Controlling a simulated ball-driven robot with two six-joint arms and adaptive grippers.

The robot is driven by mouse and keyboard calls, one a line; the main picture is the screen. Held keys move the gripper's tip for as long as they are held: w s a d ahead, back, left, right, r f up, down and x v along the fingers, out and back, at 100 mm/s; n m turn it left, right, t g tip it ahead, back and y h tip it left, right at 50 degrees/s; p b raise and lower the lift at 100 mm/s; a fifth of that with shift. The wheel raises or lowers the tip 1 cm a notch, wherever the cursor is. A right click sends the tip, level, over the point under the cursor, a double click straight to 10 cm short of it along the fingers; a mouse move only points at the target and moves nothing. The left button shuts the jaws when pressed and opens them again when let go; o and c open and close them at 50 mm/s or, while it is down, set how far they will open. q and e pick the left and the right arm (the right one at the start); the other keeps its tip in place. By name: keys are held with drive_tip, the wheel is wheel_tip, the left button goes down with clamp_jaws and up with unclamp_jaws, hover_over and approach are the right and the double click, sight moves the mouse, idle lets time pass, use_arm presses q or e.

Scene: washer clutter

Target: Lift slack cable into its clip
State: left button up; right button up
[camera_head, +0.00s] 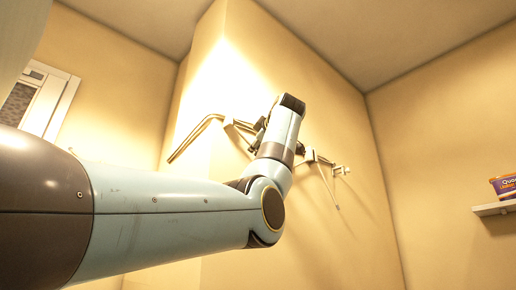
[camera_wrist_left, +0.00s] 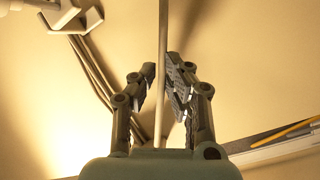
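My left gripper (camera_wrist_left: 160,72) has its two fingers partly brought together on either side of a pale, thin cable (camera_wrist_left: 163,22) in the left wrist view. The cable runs upright between the fingertips; whether both pads press on it I cannot tell. In the head view the left gripper (camera_head: 279,136) is at the wall, its fingers mostly hidden behind my wrist. A pale clip (camera_head: 310,155) sits right of my wrist, with a thin line (camera_head: 328,187) hanging below it to a loose end. My right gripper is not in view.
A bent pipe or rail (camera_head: 195,137) runs along the wall corner at left. A fitting (camera_head: 340,170) stands at the right end of the row. A shelf (camera_head: 494,208) with a purple tub (camera_head: 504,186) is at far right. The wall between is clear.

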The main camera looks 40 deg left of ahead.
use_arm(q)
clamp_jaws()
wheel_tip(320, 180, up, 6)
drive_tip(key=w+n+y+p, duration=0.1)
drive_tip(key=n+y+p, duration=0.1)
drive_tip(key=n+p, duration=0.4)
drive_tip(key=shift+w+p, duration=0.35)
drive_tip(key=shift+p, duration=0.65)
drive_tip(key=shift+n, duration=0.3)
